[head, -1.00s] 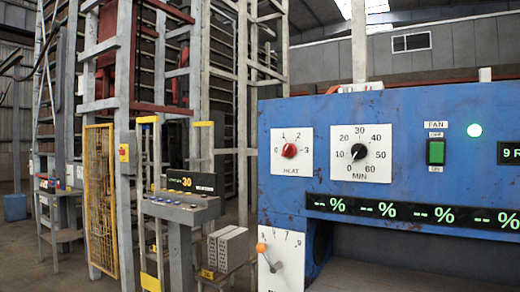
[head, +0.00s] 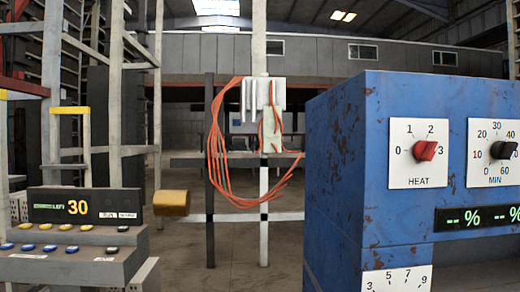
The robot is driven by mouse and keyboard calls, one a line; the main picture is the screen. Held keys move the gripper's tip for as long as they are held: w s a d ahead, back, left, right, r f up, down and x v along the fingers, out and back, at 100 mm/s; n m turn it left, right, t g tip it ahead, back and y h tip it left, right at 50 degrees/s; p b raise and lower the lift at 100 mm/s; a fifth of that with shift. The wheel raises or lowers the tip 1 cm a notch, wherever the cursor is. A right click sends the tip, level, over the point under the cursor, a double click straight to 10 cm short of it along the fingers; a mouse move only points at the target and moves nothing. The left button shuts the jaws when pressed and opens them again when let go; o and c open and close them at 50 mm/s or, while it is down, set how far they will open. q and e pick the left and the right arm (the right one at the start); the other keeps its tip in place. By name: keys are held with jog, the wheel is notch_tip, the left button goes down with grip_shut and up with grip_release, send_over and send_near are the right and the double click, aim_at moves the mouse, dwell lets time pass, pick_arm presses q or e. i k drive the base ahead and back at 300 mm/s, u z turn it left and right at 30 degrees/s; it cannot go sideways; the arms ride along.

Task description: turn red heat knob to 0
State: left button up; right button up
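The red heat knob (head: 426,150) sits on a white dial plate (head: 418,170) marked 0, 1, 2, 3 and HEAT. The plate is on the front of the blue cabinet (head: 345,160), at the right of the head view. The knob's grip looks slanted from lower left to upper right. I cannot tell for sure which end is its pointer. Neither of my grippers is in view, and nothing touches the knob.
A black MIN knob (head: 503,150) is right of the heat dial, above a green percent display (head: 480,217). A control desk (head: 70,255) with several buttons and a display reading 30 (head: 85,206) stands at left. Orange cables (head: 215,140) hang behind. Open floor shows between desk and cabinet.

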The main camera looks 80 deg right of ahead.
aim_at(424, 151)
jog(key=i, duration=0.65)
jog(key=z, duration=3.15)
